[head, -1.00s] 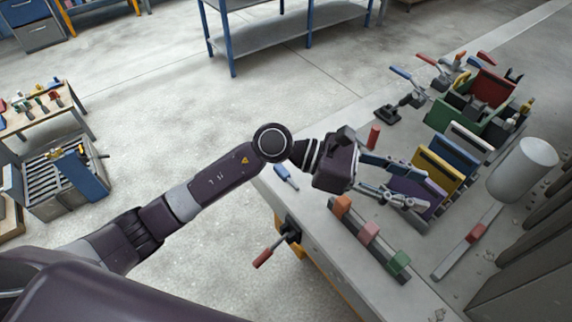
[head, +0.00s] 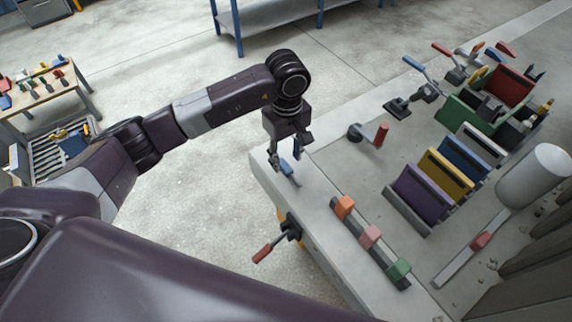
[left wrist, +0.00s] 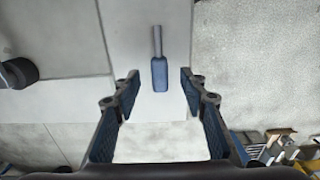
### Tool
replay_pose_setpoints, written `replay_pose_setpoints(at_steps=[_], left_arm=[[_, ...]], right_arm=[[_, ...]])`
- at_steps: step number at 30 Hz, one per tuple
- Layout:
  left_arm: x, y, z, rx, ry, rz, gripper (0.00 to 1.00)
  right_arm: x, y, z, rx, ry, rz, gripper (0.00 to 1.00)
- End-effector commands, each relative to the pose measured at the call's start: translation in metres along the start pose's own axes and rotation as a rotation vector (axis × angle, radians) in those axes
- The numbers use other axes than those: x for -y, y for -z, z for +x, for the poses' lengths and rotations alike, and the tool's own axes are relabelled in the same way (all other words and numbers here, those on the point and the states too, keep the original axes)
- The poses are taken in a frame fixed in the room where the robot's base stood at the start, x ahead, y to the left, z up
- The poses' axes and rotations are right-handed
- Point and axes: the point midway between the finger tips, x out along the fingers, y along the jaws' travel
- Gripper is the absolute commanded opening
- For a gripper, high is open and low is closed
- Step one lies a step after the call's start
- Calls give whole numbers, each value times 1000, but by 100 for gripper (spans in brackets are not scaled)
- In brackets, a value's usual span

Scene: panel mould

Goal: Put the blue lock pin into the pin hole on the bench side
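The blue lock pin (head: 287,168) lies near the left edge of the bench top (head: 325,180), partly hidden by my left gripper in the head view. In the left wrist view the pin (left wrist: 159,72) shows its blue handle towards me and its grey shank pointing away. My left gripper (head: 284,170) points down at the pin. Its two fingers (left wrist: 158,88) are open, one on each side of the handle's end, with gaps on both sides. I cannot make out the pin hole on the bench side. My right gripper is not in view.
A red-handled clamp (head: 273,243) sticks out from the bench side. A rail with orange, pink and green blocks (head: 370,237) lies nearby. Coloured panels (head: 422,190) stand in a rack farther right, and a red-handled tool (head: 380,135) stands behind.

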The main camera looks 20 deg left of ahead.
Motion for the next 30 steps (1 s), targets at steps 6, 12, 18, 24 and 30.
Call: replay_pose_setpoints(at_steps=[6,12,18,24,30], left_arm=[[0,1,30,4,1,-2,39],[-1,2,41,2,-2,-2,39],[-1,2,42,2,-2,-1,34],[-1,2,41,2,-2,-1,12],[-1,2,41,2,-2,-1,0]], right_arm=[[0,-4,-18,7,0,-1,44],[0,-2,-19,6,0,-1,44],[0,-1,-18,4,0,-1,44],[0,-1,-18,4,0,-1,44],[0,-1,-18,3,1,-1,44]])
